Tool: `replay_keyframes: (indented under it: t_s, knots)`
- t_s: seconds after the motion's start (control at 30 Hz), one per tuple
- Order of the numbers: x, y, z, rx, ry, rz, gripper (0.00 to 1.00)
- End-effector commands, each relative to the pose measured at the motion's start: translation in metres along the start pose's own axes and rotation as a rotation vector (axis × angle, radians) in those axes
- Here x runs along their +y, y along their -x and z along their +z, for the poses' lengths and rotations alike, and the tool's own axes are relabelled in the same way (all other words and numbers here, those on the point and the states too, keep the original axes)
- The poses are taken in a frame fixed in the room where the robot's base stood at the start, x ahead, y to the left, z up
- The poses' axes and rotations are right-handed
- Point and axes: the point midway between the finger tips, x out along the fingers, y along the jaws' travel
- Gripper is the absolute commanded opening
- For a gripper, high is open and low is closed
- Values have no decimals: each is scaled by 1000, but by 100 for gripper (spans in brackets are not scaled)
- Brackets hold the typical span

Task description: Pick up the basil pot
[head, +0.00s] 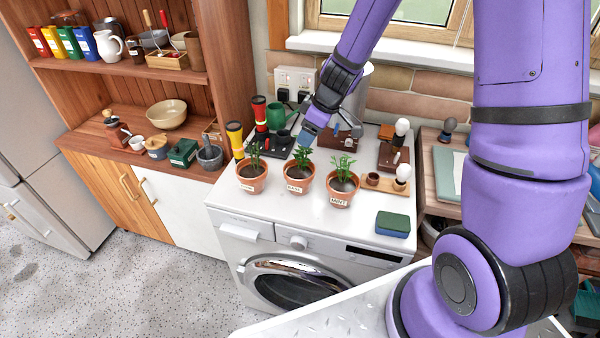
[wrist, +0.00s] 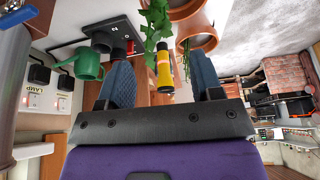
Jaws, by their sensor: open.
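The basil pot (head: 297,185) is the middle one of three terracotta pots on the white worktop above the washing machine. It stands upright, with green leaves and a white label. My gripper (head: 308,134) is just above and behind its leaves, apart from the pot. In the wrist view my gripper (wrist: 162,75) is open, its two dark blue fingers spread with no pot between them. Two terracotta pots show at the top there, one with its side in full view (wrist: 205,28); I cannot tell which is the basil.
A left pot (head: 252,180) and the mint pot (head: 341,190) flank the basil closely. A yellow torch (head: 235,139) and a green watering can (head: 276,116) stand behind. A sponge (head: 392,224) lies at front right.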

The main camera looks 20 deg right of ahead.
Motion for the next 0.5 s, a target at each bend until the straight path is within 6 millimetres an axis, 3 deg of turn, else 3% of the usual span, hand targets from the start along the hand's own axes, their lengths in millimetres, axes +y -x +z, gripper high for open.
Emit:
replay_keyframes:
  t_s: [0.17,0.5]
  knots:
    - [0,-9,0,0,-1,-1,60]
    - [3,-48,2,0,-2,0,60]
